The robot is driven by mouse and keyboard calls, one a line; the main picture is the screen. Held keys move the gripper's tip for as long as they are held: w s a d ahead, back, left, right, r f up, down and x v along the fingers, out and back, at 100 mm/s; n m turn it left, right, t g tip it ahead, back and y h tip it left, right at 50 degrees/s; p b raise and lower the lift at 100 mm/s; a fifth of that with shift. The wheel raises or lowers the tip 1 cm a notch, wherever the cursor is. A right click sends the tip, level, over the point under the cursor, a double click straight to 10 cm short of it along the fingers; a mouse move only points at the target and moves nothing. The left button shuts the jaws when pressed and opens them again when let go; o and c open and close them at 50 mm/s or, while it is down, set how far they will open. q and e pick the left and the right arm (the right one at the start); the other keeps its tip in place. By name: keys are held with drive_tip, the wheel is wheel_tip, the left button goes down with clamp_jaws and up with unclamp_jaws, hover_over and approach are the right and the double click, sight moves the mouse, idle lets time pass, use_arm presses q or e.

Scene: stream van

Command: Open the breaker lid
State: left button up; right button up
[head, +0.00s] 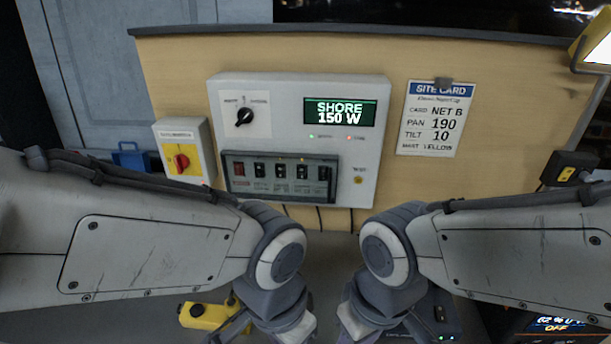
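The breaker lid (327,181) is a dark, see-through cover on the lower part of the pale grey power panel (290,90). It appears shut over a row of several breaker switches, one red at the left and the others black. Both my arms come in from the sides below the panel and bend downward at the bottom middle. Their grippers are out of the picture below, so their fingers do not show. No part of my arms visibly touches the lid.
A rotary knob (244,117) and a green display (340,112) reading SHORE 150 W sit above the lid. A red switch on a yellow plate (181,160) is at the left. A site card (435,118) hangs at the right. A yellow object (205,316) lies low at left.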

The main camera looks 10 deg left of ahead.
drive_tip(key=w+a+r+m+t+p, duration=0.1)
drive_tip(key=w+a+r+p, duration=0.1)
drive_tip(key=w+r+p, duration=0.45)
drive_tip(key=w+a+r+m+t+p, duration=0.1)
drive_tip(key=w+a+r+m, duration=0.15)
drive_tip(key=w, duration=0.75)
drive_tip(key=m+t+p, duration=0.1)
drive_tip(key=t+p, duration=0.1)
drive_tip(key=p, duration=0.3)
approach(330, 188)
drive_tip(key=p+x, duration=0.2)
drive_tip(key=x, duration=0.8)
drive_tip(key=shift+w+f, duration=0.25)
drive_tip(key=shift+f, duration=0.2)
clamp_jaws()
